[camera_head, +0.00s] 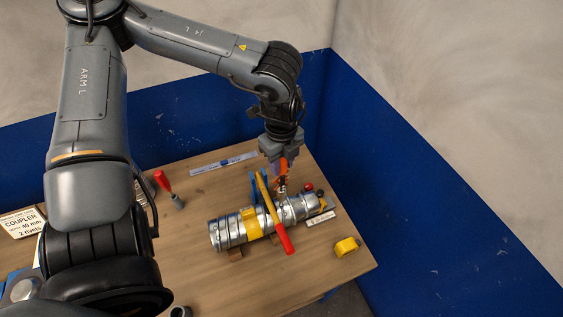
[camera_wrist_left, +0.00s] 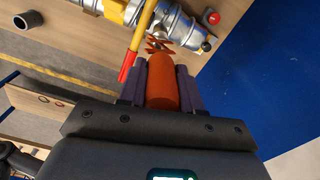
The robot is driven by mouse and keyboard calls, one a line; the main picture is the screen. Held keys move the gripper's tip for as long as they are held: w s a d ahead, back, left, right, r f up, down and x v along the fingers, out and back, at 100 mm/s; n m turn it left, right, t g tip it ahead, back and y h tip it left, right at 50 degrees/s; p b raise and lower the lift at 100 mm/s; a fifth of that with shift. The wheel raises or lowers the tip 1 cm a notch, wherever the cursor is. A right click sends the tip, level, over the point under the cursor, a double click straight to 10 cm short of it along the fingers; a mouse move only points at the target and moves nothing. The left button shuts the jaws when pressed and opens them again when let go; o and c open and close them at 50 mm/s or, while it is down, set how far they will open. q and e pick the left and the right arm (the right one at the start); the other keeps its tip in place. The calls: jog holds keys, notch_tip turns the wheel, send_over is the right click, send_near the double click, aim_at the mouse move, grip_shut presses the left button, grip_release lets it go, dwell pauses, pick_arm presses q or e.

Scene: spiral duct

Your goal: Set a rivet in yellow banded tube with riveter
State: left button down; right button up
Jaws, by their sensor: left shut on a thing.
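The silver spiral duct with a yellow band, the yellow banded tube (camera_head: 251,222), lies along the table near its right end; part of it shows in the wrist view (camera_wrist_left: 116,10). My left gripper (camera_head: 281,158) points down above the duct's right part. It is shut on the orange body of a tool, seemingly the riveter (camera_wrist_left: 162,88), which also shows in the head view (camera_head: 284,166). The tool's finned tip points toward the duct; whether it touches is unclear. My right gripper is not in view.
A yellow lever with a red grip (camera_head: 283,238) crosses over the duct beside a blue part (camera_head: 257,188). A yellow object (camera_head: 346,246) lies front right. A red-handled tool (camera_head: 168,188) and a coupler sign (camera_head: 22,221) are left. Blue panels (camera_head: 430,200) stand behind and right.

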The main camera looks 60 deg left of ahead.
pick_arm(q)
jog(key=shift+r+p, duration=1.6)
jog(key=shift+r, duration=1.05)
